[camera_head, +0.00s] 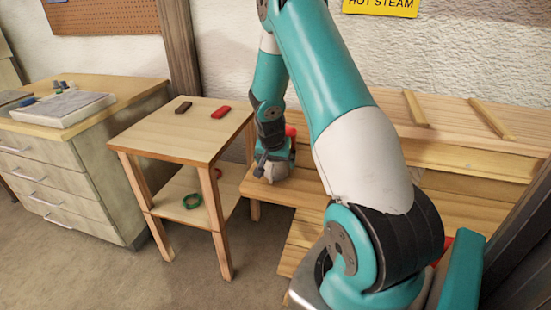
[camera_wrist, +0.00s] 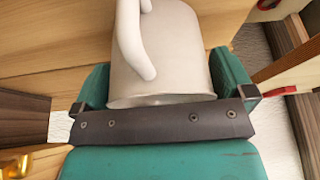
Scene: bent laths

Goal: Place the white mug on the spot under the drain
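The white mug (camera_wrist: 180,55) fills the middle of the wrist view, its handle (camera_wrist: 131,40) facing the camera. My gripper (camera_wrist: 163,88) has one teal finger against each side of the mug and is shut on it. In the head view my gripper (camera_head: 275,165) is low, over the left end of the wooden bench (camera_head: 265,190), beside the small table. The mug is mostly hidden there by the gripper. I cannot make out the drain or the spot under it in either view.
Two loose laths (camera_head: 490,118) lie on the upper bench at right. A brass piece (camera_wrist: 15,165) shows at the wrist view's lower left.

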